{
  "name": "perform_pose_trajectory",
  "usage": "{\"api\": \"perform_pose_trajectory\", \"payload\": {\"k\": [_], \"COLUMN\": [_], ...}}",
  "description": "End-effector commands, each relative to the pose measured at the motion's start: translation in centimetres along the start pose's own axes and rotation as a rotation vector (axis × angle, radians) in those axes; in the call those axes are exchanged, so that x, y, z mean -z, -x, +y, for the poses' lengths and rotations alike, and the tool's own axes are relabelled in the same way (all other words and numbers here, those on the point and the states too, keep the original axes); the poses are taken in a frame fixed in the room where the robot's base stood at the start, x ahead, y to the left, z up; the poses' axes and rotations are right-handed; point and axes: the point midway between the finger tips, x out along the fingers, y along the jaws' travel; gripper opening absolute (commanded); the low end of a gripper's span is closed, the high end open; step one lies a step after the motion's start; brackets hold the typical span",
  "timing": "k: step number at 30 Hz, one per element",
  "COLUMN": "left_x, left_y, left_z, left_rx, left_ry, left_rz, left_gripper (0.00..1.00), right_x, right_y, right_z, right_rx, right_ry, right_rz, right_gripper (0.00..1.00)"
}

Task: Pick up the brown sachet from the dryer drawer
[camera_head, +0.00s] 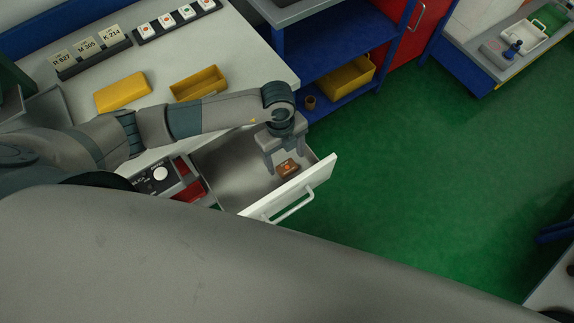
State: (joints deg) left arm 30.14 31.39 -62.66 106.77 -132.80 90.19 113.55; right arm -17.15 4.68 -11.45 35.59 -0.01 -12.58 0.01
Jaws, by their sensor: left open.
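The brown sachet (287,168) lies in the open dryer drawer (232,170), near the drawer's front panel at its right end. It is small and has a pale mark on top. My left gripper (284,166) reaches in from the left and points down into the drawer. Its fingers are open, above or around the sachet; I cannot tell whether they touch it. The drawer is pulled out, with its white front and handle (294,206) toward the lower right. My right gripper is not in view.
A control panel with a white knob (160,174) and red parts adjoins the drawer. The bench above holds a yellow lid (122,91), a yellow tray (199,83) and label stands (90,51). A blue shelf (330,67) stands behind the gripper. Green floor (430,180) is clear at right.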

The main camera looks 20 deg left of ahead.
Motion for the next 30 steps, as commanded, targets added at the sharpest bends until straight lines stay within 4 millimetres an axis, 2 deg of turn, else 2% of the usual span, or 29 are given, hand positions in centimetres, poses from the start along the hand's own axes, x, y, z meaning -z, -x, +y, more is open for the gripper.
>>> {"api": "perform_pose_trajectory", "payload": {"k": [3, 9, 24, 26, 30], "left_x": [-0.2, -0.2, -0.2, -0.2, -0.2], "left_y": [-1.1, -3.1, -3.4, -3.4, -3.4], "left_z": [-0.2, -0.2, -0.2, -0.2, -0.2], "left_rx": [-0.002, 0.001, 0.001, 0.001, 0.001], "left_ry": [0.002, 0.0, 0.0, 0.0, 0.0], "left_rz": [0.0, 0.0, 0.0, 0.0, 0.0], "left_gripper": [0.69, 0.69, 0.69, 0.57, 0.25], "right_x": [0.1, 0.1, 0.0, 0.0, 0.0], "right_y": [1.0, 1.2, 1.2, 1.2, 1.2], "right_z": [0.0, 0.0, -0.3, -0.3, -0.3], "right_rx": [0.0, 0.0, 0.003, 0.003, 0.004], "right_ry": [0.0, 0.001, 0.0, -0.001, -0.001], "right_rz": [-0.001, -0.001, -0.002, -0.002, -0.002], "right_gripper": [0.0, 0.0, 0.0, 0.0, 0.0]}}
